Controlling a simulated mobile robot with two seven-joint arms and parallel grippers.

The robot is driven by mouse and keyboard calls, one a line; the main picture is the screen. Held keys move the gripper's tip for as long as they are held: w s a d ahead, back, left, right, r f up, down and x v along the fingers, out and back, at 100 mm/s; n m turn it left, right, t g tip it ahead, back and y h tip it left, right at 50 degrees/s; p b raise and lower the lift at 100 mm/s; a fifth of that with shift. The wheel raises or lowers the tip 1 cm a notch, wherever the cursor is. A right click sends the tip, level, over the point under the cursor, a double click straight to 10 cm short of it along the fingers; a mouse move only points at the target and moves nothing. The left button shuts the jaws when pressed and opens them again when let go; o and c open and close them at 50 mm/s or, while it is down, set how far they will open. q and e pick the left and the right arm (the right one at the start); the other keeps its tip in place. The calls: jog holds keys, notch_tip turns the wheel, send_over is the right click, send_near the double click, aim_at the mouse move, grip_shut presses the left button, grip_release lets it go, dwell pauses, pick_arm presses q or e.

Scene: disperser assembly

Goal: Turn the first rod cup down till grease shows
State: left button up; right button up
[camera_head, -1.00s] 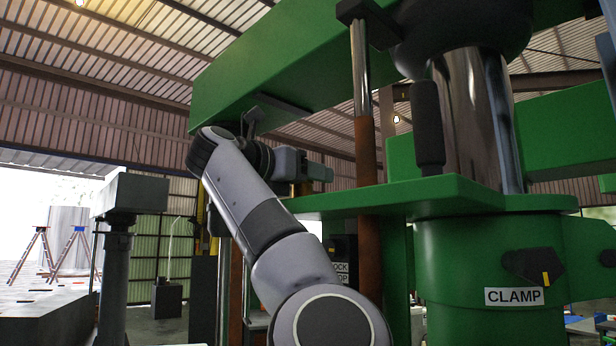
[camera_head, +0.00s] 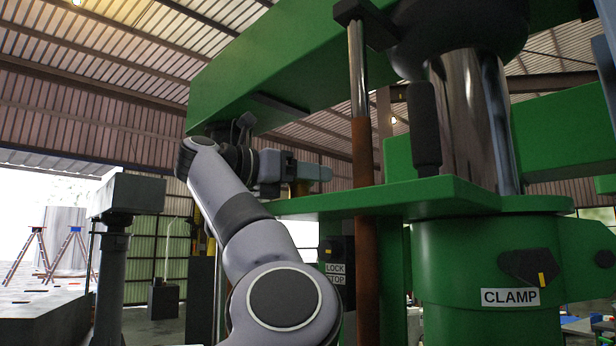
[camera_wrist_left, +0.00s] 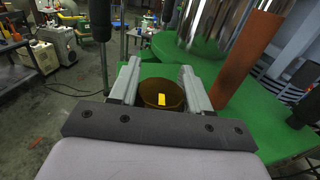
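The rod cup is a round amber-brown cup (camera_wrist_left: 152,92) with a yellow mark on top, above the green ledge in the left wrist view. Only a small brown-orange part of it (camera_head: 299,188) shows below the fingers in the head view. My left gripper (camera_head: 308,172) is level beside the green press, with its fingers around the cup. In the left wrist view the two fingers (camera_wrist_left: 160,84) lie on either side of the cup and appear to touch its sides. No grease can be made out. My right gripper is in neither view.
A brown and chrome rod (camera_head: 366,200) stands just right of the gripper. The green ledge (camera_head: 440,192) and a drum labelled CLAMP (camera_head: 470,265) are to its right. A dark LOCK/STOP box (camera_head: 337,273) sits below. A green beam (camera_head: 290,65) hangs overhead.

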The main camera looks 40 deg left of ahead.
pick_arm(q)
jog(key=o, duration=0.3)
jog(key=shift+o, duration=0.2)
jog(key=shift+b+v, duration=1.15)
jog(key=shift+v, duration=2.5)
jog(key=shift+r, duration=0.1)
